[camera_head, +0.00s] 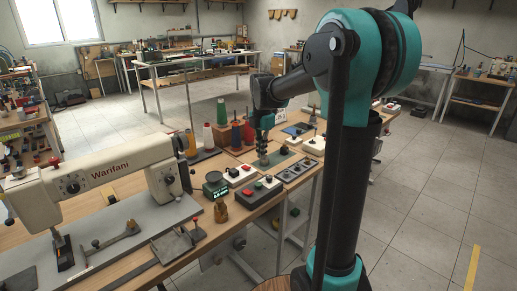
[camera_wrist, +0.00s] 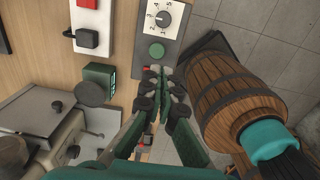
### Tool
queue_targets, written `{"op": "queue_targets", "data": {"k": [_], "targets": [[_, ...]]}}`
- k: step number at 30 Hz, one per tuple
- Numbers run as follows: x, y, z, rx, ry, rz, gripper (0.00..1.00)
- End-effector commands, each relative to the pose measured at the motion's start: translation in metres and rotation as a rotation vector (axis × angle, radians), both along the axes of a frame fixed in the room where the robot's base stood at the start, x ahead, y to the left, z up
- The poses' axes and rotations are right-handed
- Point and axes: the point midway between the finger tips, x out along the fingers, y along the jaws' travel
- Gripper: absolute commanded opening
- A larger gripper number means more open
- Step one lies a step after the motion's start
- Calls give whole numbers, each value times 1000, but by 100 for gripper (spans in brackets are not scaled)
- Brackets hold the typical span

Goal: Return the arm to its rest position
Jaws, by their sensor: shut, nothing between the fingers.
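My arm reaches out over the workbench (camera_head: 135,262) in the head view, its teal and black links bent at the elbow. My gripper (camera_head: 262,158) hangs fingers down over the far part of the bench, among the control boxes and spools. In the wrist view the dark green fingers of my gripper (camera_wrist: 160,76) come together at the tips, shut and empty. Whether the tips touch anything cannot be told.
A white sewing machine (camera_head: 110,165) stands at the left. A green display (camera_head: 215,185), a box with red and green buttons (camera_head: 258,190) and colored thread spools (camera_head: 209,137) are near my gripper. Tiled floor lies open at the right.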

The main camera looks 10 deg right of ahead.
Motion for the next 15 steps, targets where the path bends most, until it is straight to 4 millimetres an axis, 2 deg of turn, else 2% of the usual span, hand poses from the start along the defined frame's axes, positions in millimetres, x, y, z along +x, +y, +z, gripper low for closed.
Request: {"op": "queue_targets", "data": {"k": [5,15], "targets": [[-18,-7,-11,5,-26,-164,0],[-101,-36,-67,88,-140,-968,0]]}}
